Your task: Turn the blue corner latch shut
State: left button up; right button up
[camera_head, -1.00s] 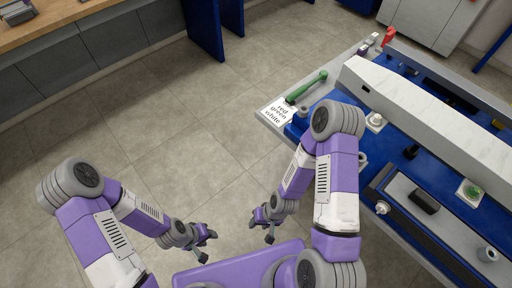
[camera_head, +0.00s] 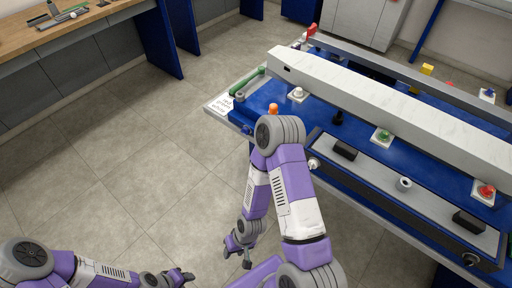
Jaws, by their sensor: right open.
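I cannot make out a blue corner latch apart from the blue top of the lift cart (camera_head: 262,93). A green handle (camera_head: 247,82) lies at the cart's near left corner, and a red handle (camera_head: 311,30) stands at its far left corner. My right gripper (camera_head: 238,250) is open and empty, low over the floor in front of the cart, apart from it. My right arm covers part of the cart's near edge. My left gripper (camera_head: 180,277) is at the bottom edge, far from the cart; its fingers are too small to judge.
A long pale beam (camera_head: 390,99) crosses the cart. A grey panel (camera_head: 380,180) with black handles lies in front of it, near green (camera_head: 383,135) and red (camera_head: 485,190) buttons. A paper sign (camera_head: 220,105) lies at the left corner. A wooden workbench (camera_head: 75,25) stands upper left. The floor between is clear.

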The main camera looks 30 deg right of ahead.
aim_at(245, 130)
jog(key=z, duration=1.05)
jog(key=i, duration=0.95)
jog(key=u, duration=0.05)
jog(key=k, duration=0.65)
jog(key=u, duration=3.5)
jog(key=i, duration=0.1)
jog(key=z, duration=2.6)
jog(key=i, duration=0.35)
jog(key=z, duration=0.05)
